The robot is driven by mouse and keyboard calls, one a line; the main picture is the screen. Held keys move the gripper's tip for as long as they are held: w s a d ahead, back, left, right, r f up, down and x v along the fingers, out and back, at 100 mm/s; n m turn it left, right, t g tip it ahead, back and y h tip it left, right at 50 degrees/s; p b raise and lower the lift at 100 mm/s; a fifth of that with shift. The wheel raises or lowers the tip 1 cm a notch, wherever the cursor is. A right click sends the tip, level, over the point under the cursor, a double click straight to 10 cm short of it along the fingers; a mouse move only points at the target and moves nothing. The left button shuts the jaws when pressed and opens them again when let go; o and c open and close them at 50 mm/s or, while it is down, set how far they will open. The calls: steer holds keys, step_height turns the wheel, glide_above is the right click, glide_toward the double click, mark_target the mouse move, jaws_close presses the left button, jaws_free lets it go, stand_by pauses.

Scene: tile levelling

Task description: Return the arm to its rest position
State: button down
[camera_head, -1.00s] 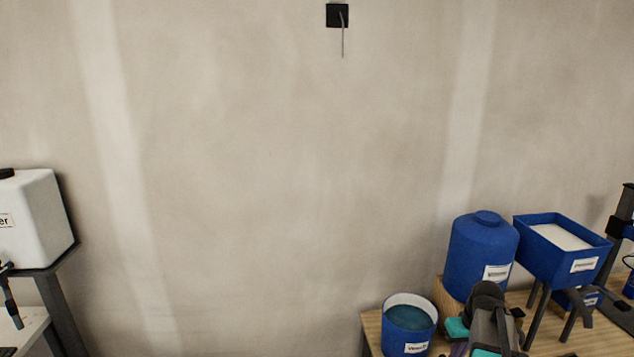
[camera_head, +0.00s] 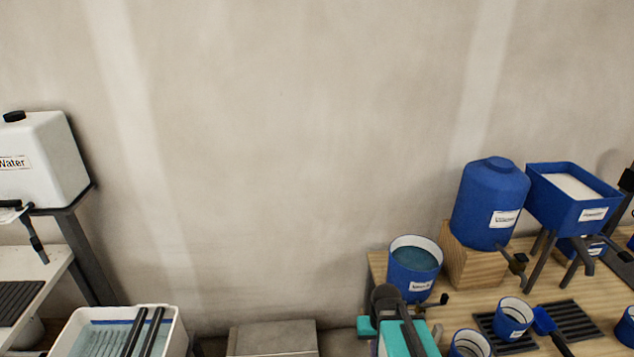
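Part of my arm (camera_head: 388,303), dark grey with teal pieces, shows at the lower edge of the head view. It stands just in front of a wooden worktable (camera_head: 585,288), near its left end. It overlaps the area below an open blue bucket (camera_head: 413,285). The lower part of the arm is cut off by the picture's edge. No gripper fingers can be made out, so whether anything is held cannot be seen.
The worktable carries a blue lidded drum (camera_head: 480,212) on a wood block, a blue hopper (camera_head: 562,212) with white contents, and small blue cups (camera_head: 512,317). A white water tank (camera_head: 42,165) and a white tub (camera_head: 175,340) are left. Bare wall fills the middle.

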steer(key=s+f+g+b, duration=0.1)
steer(key=s+f+g, duration=0.2)
steer(key=s+f, duration=0.7)
steer(key=s+f+g+b, duration=0.2)
steer(key=s+f, duration=0.9)
steer(key=s, duration=0.5)
steer(key=shift+s+a+f+g, duration=0.15)
steer(key=shift+f+g, duration=0.1)
steer(key=shift+g, duration=0.15)
